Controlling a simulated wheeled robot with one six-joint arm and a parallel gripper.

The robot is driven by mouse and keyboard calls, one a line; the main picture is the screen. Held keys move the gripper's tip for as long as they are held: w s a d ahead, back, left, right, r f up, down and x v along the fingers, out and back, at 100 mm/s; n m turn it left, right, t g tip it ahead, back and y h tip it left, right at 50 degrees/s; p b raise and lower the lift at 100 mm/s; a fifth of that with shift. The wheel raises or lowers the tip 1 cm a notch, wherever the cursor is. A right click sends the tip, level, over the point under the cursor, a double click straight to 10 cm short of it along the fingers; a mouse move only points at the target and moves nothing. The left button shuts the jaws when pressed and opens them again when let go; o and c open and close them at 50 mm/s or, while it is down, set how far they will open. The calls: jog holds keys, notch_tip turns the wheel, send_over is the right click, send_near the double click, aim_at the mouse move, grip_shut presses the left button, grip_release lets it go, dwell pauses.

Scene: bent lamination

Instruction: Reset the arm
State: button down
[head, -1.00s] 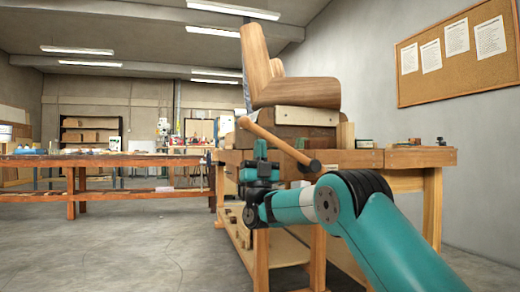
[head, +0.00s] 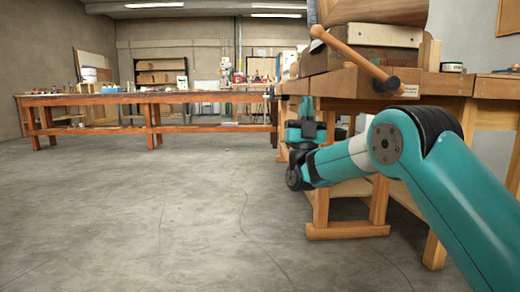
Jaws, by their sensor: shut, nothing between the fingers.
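My teal arm (head: 440,190) reaches in from the lower right, bent at a dark, round elbow joint. Its forearm points left to a dark wrist. My gripper (head: 303,106) is at the far end, small in the head view, pointing up in front of the wooden workbench (head: 345,83). It is shut and I see nothing held in it. Its fingertips are small and hard to make out against the bench. I cannot tell its exact distance from the bench.
Curved wooden pieces (head: 375,12) lie on top, cut off by the frame. A long table (head: 140,98) stands farther back. The concrete floor (head: 140,210) at left is clear.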

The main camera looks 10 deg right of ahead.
jog(key=w+a+r+n+g+y+p, duration=0.1)
jog(key=a+r+n+g+y+p, duration=0.4)
jog(key=n+y, duration=0.95)
jog(key=s+a+m+g+y+p, duration=0.1)
jog(key=s+a+g+y+p, duration=0.3)
jog(key=s+a+g+y, duration=0.25)
jog(key=s+d+f+g+h+p, duration=0.1)
jog(key=s+d+f+g+p, duration=0.2)
jog(key=s+g, duration=0.65)
jog(key=s+f+n+g+h+p, duration=0.15)
jog(key=s+g+p, duration=0.25)
jog(key=s, duration=1.1)
jog(key=s+d+f+g+h+p, duration=0.2)
jog(key=s+f+g+p, duration=0.3)
jog(key=s, duration=0.7)
notch_tip(320, 180, up, 38)
jog(key=g+p, duration=0.1)
jog(key=p, duration=3.3)
jog(key=shift+w+f, duration=0.25)
jog(key=shift+w, duration=0.05)
jog(key=shift+a, duration=0.1)
